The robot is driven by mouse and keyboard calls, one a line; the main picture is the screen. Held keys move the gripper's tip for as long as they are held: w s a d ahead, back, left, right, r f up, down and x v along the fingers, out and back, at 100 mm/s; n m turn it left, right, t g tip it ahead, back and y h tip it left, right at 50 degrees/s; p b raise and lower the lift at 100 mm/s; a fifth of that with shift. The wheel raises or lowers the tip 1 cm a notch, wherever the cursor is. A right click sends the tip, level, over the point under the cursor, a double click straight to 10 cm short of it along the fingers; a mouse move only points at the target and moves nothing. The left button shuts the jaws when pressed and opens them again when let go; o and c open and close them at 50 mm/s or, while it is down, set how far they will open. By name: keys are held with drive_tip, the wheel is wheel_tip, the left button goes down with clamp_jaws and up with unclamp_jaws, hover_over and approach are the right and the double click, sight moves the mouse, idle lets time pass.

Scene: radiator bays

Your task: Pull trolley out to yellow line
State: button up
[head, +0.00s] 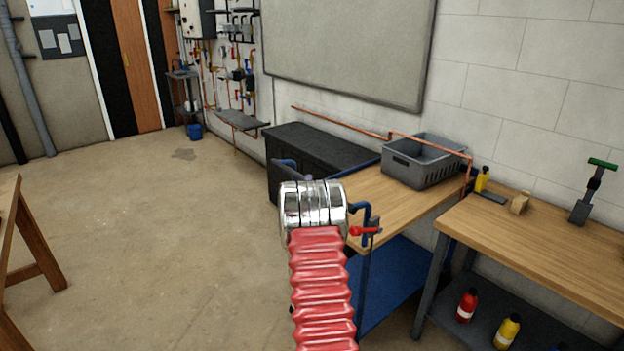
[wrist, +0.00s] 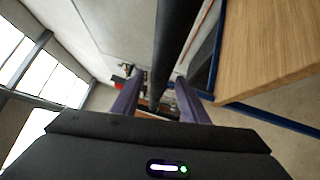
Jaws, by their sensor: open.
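The trolley has a wooden top (head: 405,203), a blue frame and a blue lower shelf (head: 388,285). It stands by the wall in the head view, and its wooden top (wrist: 275,50) and blue edge fill the right of the wrist view. My gripper (wrist: 158,88) has its two purple fingers apart. A dark round bar (wrist: 176,35) runs down the wrist view between them, and I cannot tell whether they touch it. In the head view my arm hides most of the gripper (head: 287,170). I see no yellow line.
A grey basket (head: 428,160) sits on the trolley top. A workbench (head: 545,240) with bottles on its lower shelf stands close at the right. A black cabinet (head: 310,148) is behind the trolley. A wooden table (head: 30,240) is at the left. The floor between is clear.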

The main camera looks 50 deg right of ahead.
drive_tip(key=x, duration=0.6)
drive_tip(key=shift+d, duration=0.15)
drive_tip(key=shift+c, duration=0.2)
clamp_jaws()
idle(0.3)
